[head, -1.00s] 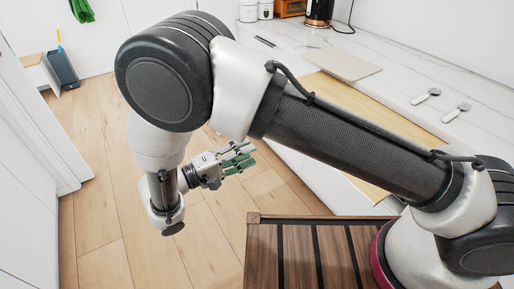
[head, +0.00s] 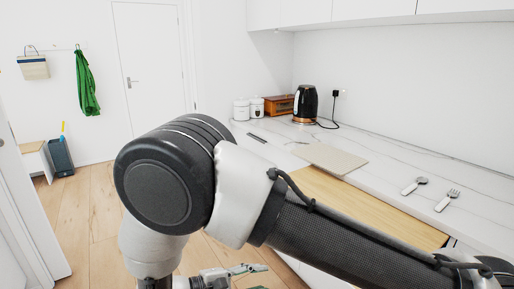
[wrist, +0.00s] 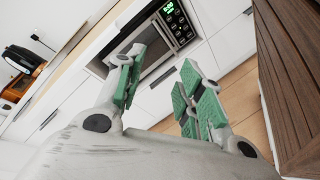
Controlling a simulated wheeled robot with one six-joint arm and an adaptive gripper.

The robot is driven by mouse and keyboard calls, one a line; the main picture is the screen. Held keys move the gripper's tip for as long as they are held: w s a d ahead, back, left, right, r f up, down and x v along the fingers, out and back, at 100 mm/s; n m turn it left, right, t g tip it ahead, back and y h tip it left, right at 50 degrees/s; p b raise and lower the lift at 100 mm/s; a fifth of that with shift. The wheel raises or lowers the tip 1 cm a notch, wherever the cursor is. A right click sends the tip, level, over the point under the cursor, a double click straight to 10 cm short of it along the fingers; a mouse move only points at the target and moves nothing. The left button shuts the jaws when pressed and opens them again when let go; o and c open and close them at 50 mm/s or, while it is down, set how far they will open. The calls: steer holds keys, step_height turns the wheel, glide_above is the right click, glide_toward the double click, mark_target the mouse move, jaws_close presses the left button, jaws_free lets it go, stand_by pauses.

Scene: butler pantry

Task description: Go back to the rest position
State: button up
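My gripper (wrist: 160,95) shows in the wrist view with its two green-padded fingers spread apart and nothing between them. In the head view only part of my gripper (head: 245,270) shows at the bottom edge, below the arm's large black joint. It hangs over the floor in front of the counter, apart from any object. My arm is folded, with the elbow joint raised at the middle left of the head view.
A marble counter (head: 385,160) runs along the right with a board (head: 330,159), a spoon (head: 414,186), a fork (head: 447,200) and a black kettle (head: 305,103). A built-in oven (wrist: 165,45) faces my gripper. Wooden floor (head: 85,215) lies free at left.

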steer(key=w+d+r+m+g+y, duration=0.1)
steer(key=d+r+m+g+y, duration=0.2)
steer(key=d+r+g+y, duration=0.95)
steer(key=s+d+r+m+t, duration=0.2)
steer(key=d+r+m+t, duration=0.1)
steer(key=d+r, duration=0.3)
steer(key=s+d+r+m+t+y, duration=0.1)
steer(key=s+d+r+m+t, duration=0.1)
steer(key=d+r, duration=0.4)
steer(key=s+d+r+m+t, duration=0.3)
steer(key=d+r+m+t, duration=0.1)
steer(key=d, duration=0.8)
steer(key=shift+d+r+t, duration=0.3)
steer(key=shift+r+t, duration=0.55)
steer(key=shift+r, duration=0.05)
